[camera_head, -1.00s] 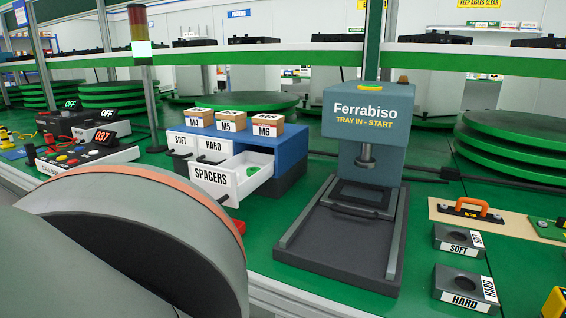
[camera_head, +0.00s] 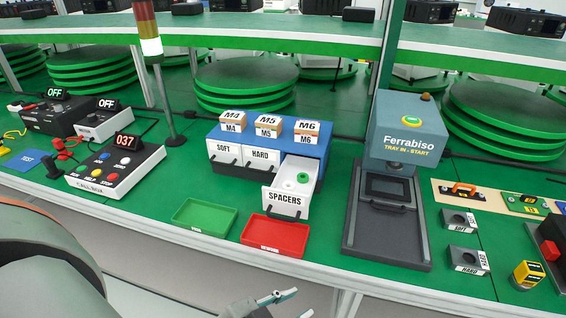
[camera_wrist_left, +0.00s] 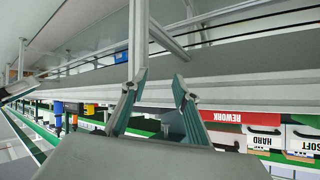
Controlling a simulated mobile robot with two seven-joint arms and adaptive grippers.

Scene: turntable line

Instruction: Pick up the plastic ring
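The open SPACERS drawer (camera_head: 285,204) sticks out from the blue cabinet (camera_head: 318,150). Inside it lies a small green round piece (camera_head: 303,178), possibly the plastic ring; its hole is too small to make out. My left gripper (camera_head: 290,303) is at the bottom edge of the head view, in front of the bench and well short of the drawer. In the left wrist view its two fingers (camera_wrist_left: 160,85) are apart with nothing between them. My right gripper is in neither view.
A green tray (camera_head: 204,216) and a red tray (camera_head: 276,235) lie in front of the cabinet. The Ferrabiso press (camera_head: 405,135) stands to its right, a call box (camera_head: 107,168) to its left. The bench's front edge (camera_head: 330,278) lies between my gripper and the trays.

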